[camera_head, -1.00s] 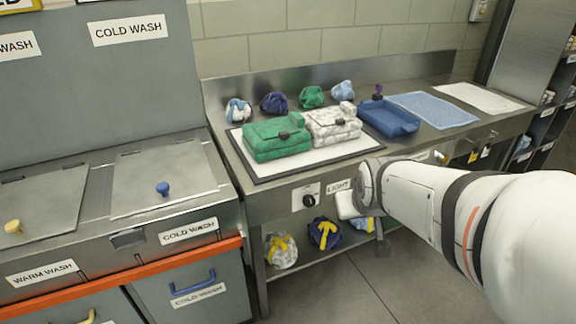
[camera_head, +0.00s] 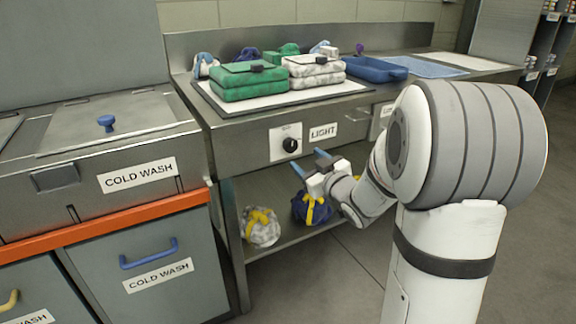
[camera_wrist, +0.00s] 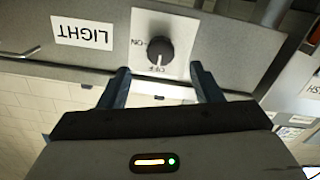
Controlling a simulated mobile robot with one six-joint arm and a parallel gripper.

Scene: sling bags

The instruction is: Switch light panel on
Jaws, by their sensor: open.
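The light panel (camera_head: 270,98) is a flat white surface in a dark frame on the counter, with a green bag (camera_head: 247,82) and a patterned white bag (camera_head: 315,71) lying on it. Its black rotary knob (camera_head: 290,145) sits on a white plate on the counter front, beside the LIGHT label (camera_head: 323,132). In the wrist view the knob (camera_wrist: 157,50) shows with OFF and ON marks, and the picture is upside down. My gripper (camera_head: 308,162) is open and empty, just below and right of the knob. In the wrist view its two blue fingers (camera_wrist: 158,80) straddle the knob's width, apart from it.
Bundled bags (camera_head: 262,229) sit on the shelf below. The COLD WASH unit (camera_head: 90,145) stands at left. Open floor lies in front.

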